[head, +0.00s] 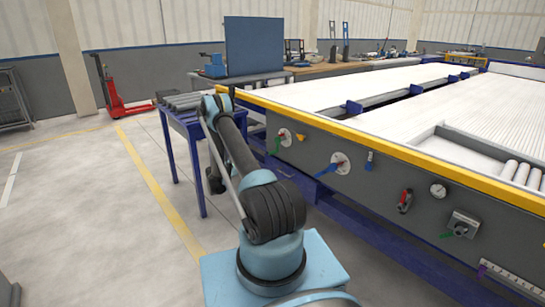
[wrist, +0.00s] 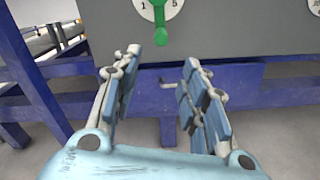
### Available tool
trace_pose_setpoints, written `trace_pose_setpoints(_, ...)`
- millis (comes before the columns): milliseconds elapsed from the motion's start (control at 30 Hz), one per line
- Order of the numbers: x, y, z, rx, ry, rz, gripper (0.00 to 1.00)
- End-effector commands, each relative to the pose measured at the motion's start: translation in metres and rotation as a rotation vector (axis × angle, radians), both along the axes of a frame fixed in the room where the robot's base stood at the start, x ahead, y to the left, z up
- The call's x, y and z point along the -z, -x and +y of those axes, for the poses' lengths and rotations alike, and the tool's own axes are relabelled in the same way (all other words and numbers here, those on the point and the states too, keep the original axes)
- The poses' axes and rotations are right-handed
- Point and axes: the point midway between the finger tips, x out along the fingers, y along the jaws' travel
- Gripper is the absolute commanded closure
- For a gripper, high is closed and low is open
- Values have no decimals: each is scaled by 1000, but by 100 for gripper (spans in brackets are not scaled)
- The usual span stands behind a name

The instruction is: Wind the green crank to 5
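The green crank (wrist: 160,20) is in the wrist view, mounted on a white dial (wrist: 178,8) on a grey panel. Its handle points straight down, between the 1 on the left and the 5 on the right. The dial's top is cut off. My gripper (wrist: 162,58) is open and empty, its two blue-padded fingers apart, just below the handle in the picture. In the head view the green crank (head: 278,144) is on the leftmost dial (head: 285,135) of the machine's side. My gripper is mostly hidden behind my arm there.
A blue crank (head: 327,170) on another dial is further right on the panel. A blue-legged table (head: 170,140) with pipes stands left. Open floor lies at left.

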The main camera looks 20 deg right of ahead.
Motion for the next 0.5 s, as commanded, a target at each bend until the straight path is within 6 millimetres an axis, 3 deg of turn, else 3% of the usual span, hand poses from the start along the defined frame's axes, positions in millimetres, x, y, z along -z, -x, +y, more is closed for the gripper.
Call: trace_pose_setpoints(500,0,-29,-81,3,-1,-1,60)
